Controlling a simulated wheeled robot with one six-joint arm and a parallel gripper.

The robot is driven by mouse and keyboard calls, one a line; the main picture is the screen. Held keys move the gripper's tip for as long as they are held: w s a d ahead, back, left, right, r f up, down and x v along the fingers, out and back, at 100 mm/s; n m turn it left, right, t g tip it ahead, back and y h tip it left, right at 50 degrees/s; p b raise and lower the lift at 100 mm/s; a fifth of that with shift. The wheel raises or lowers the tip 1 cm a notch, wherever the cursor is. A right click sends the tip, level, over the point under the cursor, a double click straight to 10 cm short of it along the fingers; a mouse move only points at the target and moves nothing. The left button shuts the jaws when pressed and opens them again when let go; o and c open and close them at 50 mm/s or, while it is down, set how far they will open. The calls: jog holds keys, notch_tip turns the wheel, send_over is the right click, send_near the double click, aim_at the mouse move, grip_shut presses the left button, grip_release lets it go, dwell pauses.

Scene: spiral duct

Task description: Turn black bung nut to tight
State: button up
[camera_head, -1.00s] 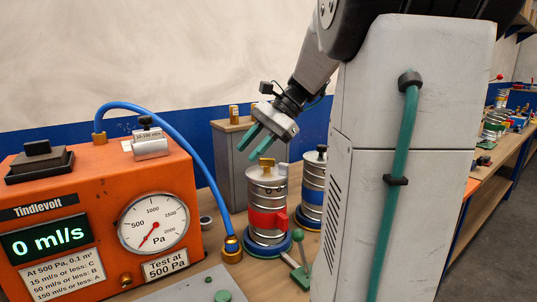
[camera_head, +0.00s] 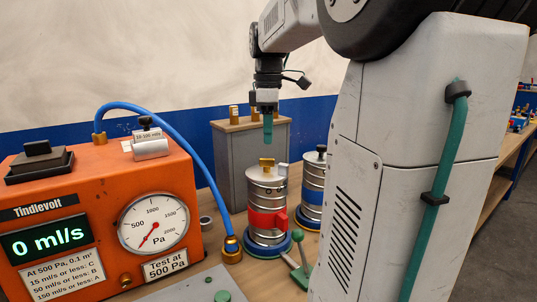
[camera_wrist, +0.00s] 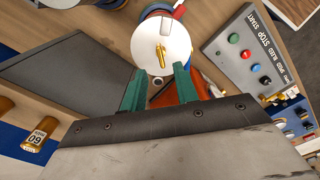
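The nearer silver canister with the red band (camera_head: 267,191) carries a brass nut (camera_head: 266,164). My gripper (camera_head: 268,139) points down above the red-banded canister, apart from it and left of the black nut. The wrist view shows its two green fingers (camera_wrist: 161,69) spread and empty, with a round pale lid and brass nut (camera_wrist: 160,54) beyond the tips. I cannot make out the black nut in the wrist view.
An orange test box (camera_head: 100,215) with a gauge and a 0 ml/s display stands at left. A blue hose (camera_head: 185,139) arches from it to a brass fitting on the bench. A grey cabinet (camera_head: 235,165) stands behind the canisters. A green-knobbed lever (camera_head: 299,272) is in front.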

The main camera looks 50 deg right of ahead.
aim_at(267, 165)
notch_tip(267, 165, down, 6)
jog(key=shift+f, duration=0.1)
grip_shut()
